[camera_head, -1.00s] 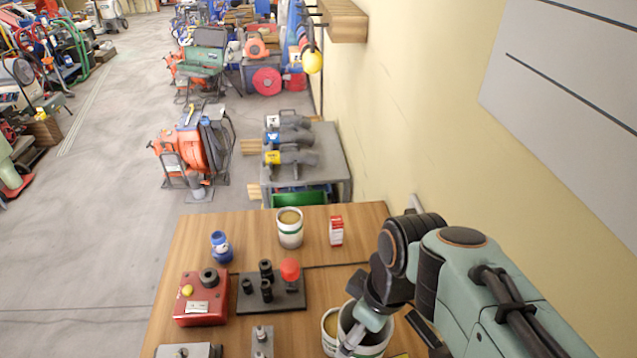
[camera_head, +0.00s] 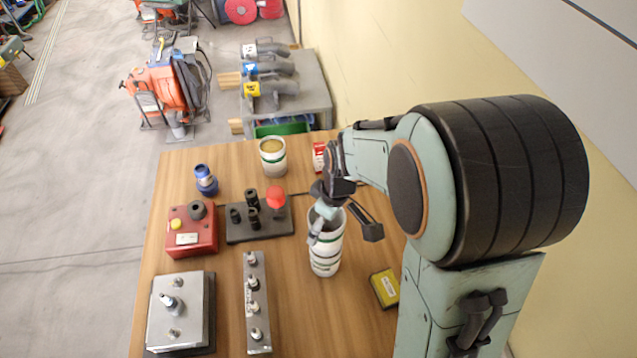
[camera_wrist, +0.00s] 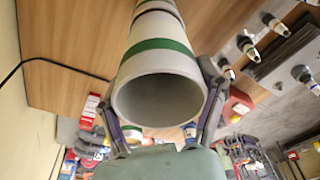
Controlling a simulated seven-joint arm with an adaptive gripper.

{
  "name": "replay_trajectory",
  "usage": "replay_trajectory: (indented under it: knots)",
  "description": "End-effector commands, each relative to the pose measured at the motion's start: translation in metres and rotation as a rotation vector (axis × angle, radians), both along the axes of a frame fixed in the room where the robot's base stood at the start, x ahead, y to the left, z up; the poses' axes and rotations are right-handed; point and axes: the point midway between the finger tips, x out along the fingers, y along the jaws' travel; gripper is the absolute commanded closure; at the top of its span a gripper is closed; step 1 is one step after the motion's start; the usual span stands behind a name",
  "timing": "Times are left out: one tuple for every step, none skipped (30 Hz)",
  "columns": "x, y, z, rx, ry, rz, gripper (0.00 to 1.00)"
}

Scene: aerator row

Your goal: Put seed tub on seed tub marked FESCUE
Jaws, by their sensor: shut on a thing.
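A white seed tub (camera_head: 331,236) with a green band, empty inside, is upright in my gripper (camera_head: 343,226). The fingers grip it from both sides near its open rim. In the wrist view its open mouth (camera_wrist: 158,98) faces the camera, between the fingers. Directly below it, in line, is a second white tub (camera_head: 325,266), mostly hidden; I cannot tell whether the two touch. Another white tub with a green band and tan contents (camera_head: 273,158) stands at the table's back. No FESCUE lettering is readable on any tub.
On the wooden table (camera_head: 300,330) are a yellow box (camera_head: 385,288) right of the stack, a metal strip with fittings (camera_head: 257,305), a black peg plate (camera_head: 262,232), a red box (camera_head: 190,232), a blue bottle (camera_head: 206,180) and a red-and-white carton (camera_head: 319,157).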

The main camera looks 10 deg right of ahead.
Motion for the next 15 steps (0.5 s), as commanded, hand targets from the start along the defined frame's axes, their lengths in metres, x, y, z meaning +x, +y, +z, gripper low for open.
replay_trajectory:
  knots:
    - [0.0001, 0.0, 0.0003, 0.0, 0.0, 0.0, 0.71]
    - [0.0001, 0.0, 0.0003, 0.0, 0.0, 0.0, 0.71]
    - [0.0, 0.0, 0.0001, 0.0, 0.0, 0.0, 0.71]
    - [0.0, 0.0, -0.0005, 0.0, 0.0, 0.0, 0.71]
    - [-0.0001, 0.0, -0.0013, 0.0, 0.0, 0.0, 0.71]
    - [-0.0003, 0.0, -0.0028, 0.0, 0.001, 0.0, 0.71]
    - [-0.0004, 0.0, -0.0037, 0.0, 0.001, 0.0, 0.71]
    - [-0.0004, 0.0, -0.0034, 0.0, 0.001, 0.0, 0.21]
    - [-0.0004, -0.0001, -0.0032, 0.0, 0.001, 0.0, 0.08]
    - [-0.0004, -0.0001, -0.0032, 0.0, 0.001, 0.0, 0.04]
    - [-0.0003, 0.0, -0.0032, 0.0, 0.001, 0.0, 0.04]
    - [-0.0003, 0.0, -0.0031, 0.0, 0.001, 0.0, 0.04]
    - [-0.0003, 0.0, -0.0031, 0.0, 0.001, 0.0, 0.04]
    - [-0.0003, 0.0, -0.0031, 0.0, 0.001, 0.0, 0.04]
    - [-0.0003, 0.0, -0.003, 0.0, 0.001, 0.0, 0.04]
